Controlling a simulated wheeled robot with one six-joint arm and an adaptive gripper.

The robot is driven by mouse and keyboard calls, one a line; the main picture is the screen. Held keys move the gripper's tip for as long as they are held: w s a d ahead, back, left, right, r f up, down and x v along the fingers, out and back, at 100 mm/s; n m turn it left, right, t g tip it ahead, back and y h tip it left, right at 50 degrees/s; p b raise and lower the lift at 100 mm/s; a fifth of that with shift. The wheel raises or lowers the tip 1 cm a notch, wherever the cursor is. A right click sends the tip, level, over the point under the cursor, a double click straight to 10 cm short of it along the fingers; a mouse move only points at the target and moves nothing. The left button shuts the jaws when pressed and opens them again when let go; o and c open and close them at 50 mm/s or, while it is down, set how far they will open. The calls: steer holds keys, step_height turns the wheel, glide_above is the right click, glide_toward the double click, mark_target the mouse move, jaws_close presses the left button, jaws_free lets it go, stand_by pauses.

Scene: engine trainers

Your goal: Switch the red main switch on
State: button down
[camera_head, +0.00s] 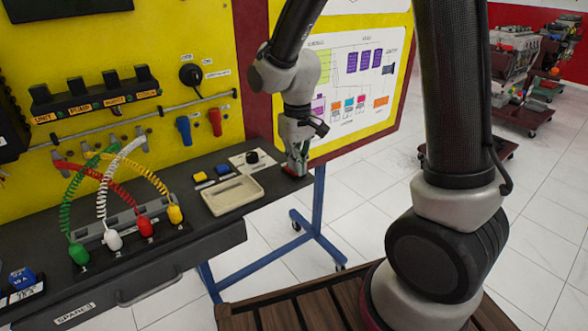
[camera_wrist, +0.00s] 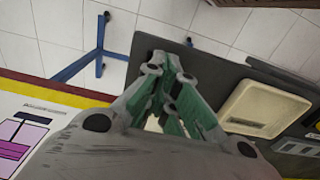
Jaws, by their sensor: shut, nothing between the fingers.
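My gripper (camera_head: 298,160) is shut and empty. It points down at the right end of the dark bench, close to the bench top; I cannot tell whether it touches. A small bit of red shows by its fingertips in the head view, too small to tell if it is the red main switch. In the wrist view the gripper (camera_wrist: 165,72) has its green-padded fingers together over the bench edge. No red switch shows clearly in either view; the fingers may hide it. A white plate with a black knob (camera_head: 252,157) lies left of my gripper.
A beige tray (camera_head: 208,205) sits on the bench left of my gripper, also in the wrist view (camera_wrist: 231,112). Blue and yellow blocks (camera_head: 222,170) lie behind it. Coiled cables with coloured plugs (camera_head: 145,226) stand further left.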

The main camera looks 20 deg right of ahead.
steer(key=shift+f, duration=0.2)
steer(key=shift+r, duration=3.55)
steer(key=s+d+r+m+t, duration=0.1)
steer(key=s+d+r+t, duration=0.1)
steer(key=s+d+r, duration=0.3)
steer(key=s+d+r+m+t, duration=0.2)
steer(key=s+d+r, duration=0.4)
steer(key=s+d, duration=0.4)
steer(key=shift+s+m, duration=0.3)
steer(key=shift+s, duration=1.7)
steer(key=c, duration=2.2)
jaws_free()
steer(key=shift+r, duration=0.1)
